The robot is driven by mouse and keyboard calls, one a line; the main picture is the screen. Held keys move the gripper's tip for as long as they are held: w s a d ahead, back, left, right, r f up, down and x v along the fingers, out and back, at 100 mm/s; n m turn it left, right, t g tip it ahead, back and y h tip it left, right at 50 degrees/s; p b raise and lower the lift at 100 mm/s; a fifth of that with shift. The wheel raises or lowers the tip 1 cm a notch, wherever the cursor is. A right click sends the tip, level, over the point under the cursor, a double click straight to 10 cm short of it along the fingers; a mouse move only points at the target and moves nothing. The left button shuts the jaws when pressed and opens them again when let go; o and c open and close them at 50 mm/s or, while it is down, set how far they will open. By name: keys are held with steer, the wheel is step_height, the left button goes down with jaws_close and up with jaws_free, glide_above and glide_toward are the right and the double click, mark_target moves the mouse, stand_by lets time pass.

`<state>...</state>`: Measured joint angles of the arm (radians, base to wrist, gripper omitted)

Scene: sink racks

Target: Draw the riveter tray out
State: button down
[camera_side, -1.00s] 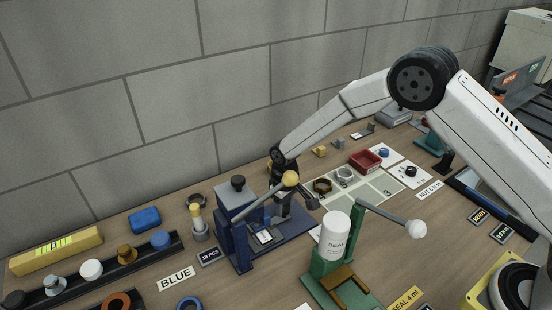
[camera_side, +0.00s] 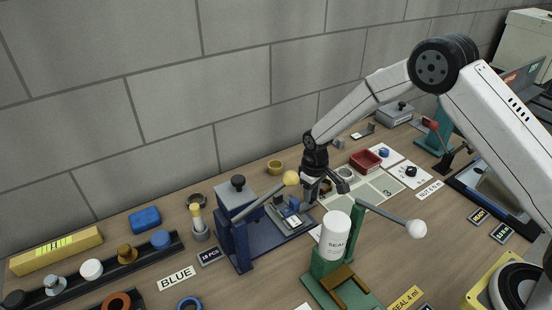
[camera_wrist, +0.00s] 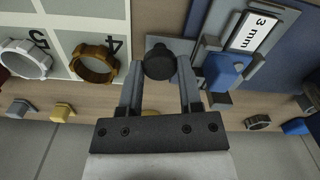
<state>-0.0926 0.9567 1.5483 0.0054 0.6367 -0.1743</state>
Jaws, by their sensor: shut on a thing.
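The blue riveter (camera_side: 232,235) stands left of centre in the side view, with a yellow-balled lever (camera_side: 291,178). Its grey tray (camera_side: 296,221) lies on the blue base plate, out to the right of the riveter's body. In the wrist view the tray (camera_wrist: 262,57) carries a "3 mm" label (camera_wrist: 252,32) and a blue block (camera_wrist: 222,70) in its fixture. My gripper (camera_wrist: 160,75) is shut on the tray's dark round knob (camera_wrist: 160,60), one finger on each side. In the side view my gripper (camera_side: 311,191) is at the tray's right end, and the knob is hidden.
A green sealing press with a white "SEAL" bottle (camera_side: 335,238) stands close in front. A numbered mat (camera_side: 372,192) lies to the right, with a brown ring (camera_wrist: 95,62) and a white ring (camera_wrist: 24,60) near my gripper. A red bin (camera_side: 365,161) is beyond. The wall is behind.

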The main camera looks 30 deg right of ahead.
steer(key=shift+c, duration=1.8)
jaws_free()
steer(key=shift+d, duration=0.35)
steer(key=shift+o, duration=0.5)
steer(key=shift+a, duration=0.15)
steer(key=shift+r, duration=0.1)
step_height(320, 180, up, 7)
steer(key=shift+f, duration=0.2)
steer(key=shift+r, duration=0.55)
steer(key=shift+s+r, duration=0.1)
steer(key=s+d+r+m+t, duration=0.1)
steer(key=s+d+r, duration=0.1)
steer(key=s, duration=0.9)
steer(key=s+d+r+m+t, duration=0.1)
steer(key=s+r, duration=0.4)
steer(key=s, duration=0.5)
steer(key=shift+s+d+m+t, duration=0.35)
steer(key=shift+d+m, duration=0.15)
steer(key=shift+d, duration=0.15)
